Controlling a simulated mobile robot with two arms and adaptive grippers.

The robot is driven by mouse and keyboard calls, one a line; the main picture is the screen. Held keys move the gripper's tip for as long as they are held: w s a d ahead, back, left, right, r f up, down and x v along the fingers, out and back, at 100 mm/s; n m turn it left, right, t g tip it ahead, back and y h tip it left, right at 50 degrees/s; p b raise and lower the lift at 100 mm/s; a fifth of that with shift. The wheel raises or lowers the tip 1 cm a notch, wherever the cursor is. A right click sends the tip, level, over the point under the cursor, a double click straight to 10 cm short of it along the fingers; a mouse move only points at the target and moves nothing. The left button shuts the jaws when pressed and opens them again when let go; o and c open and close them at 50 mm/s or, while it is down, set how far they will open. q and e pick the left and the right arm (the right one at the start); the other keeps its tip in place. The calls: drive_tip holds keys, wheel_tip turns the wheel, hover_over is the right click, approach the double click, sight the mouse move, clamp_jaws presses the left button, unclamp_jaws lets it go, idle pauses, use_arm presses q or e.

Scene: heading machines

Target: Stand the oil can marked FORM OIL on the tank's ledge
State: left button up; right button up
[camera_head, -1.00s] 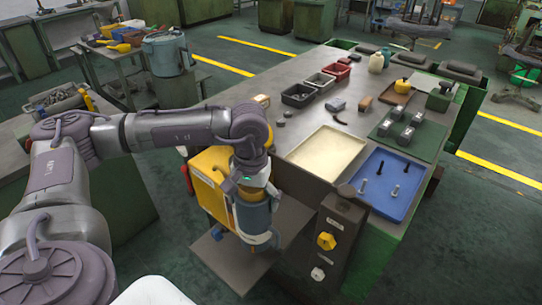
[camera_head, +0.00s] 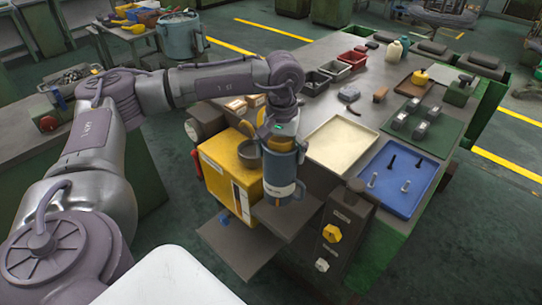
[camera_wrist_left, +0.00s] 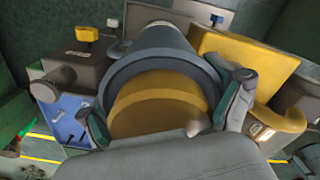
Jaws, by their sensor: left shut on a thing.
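My left gripper (camera_head: 281,143) is shut around the upper part of a blue-grey can (camera_head: 283,178). The can hangs roughly upright and has a pale label band too small to read. In the left wrist view, the can (camera_wrist_left: 165,45) shows its dull yellow top between the two fingers (camera_wrist_left: 165,112). The yellow tank (camera_head: 218,166) is just left of the can in the head view. A grey ledge (camera_head: 240,248) juts out low in front of the tank. The can is above and to the right of this ledge, apart from it. My right gripper is not in view.
A dark control box (camera_head: 343,235) with a yellow knob stands right of the can. A cream tray (camera_head: 341,143) and a blue tray (camera_head: 399,178) lie on the bench, with bins and small parts behind. A side table (camera_head: 60,135) is at left.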

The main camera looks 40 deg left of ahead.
use_arm(q)
drive_tip(key=w, duration=0.3)
drive_tip(key=shift+d+f, duration=0.15)
drive_tip(key=shift+f, duration=0.05)
wheel_tip(320, 180, down, 3)
drive_tip(key=b, duration=0.2)
drive_tip(key=shift+w+f+b, duration=0.1)
drive_tip(key=shift+f+b, duration=0.1)
drive_tip(key=shift+b, duration=0.2)
drive_tip(key=shift+f+b, duration=0.85)
drive_tip(key=shift+f, duration=0.4)
drive_tip(key=shift+f+b, duration=0.45)
drive_tip(key=shift+f, duration=0.05)
drive_tip(key=o, duration=1.5)
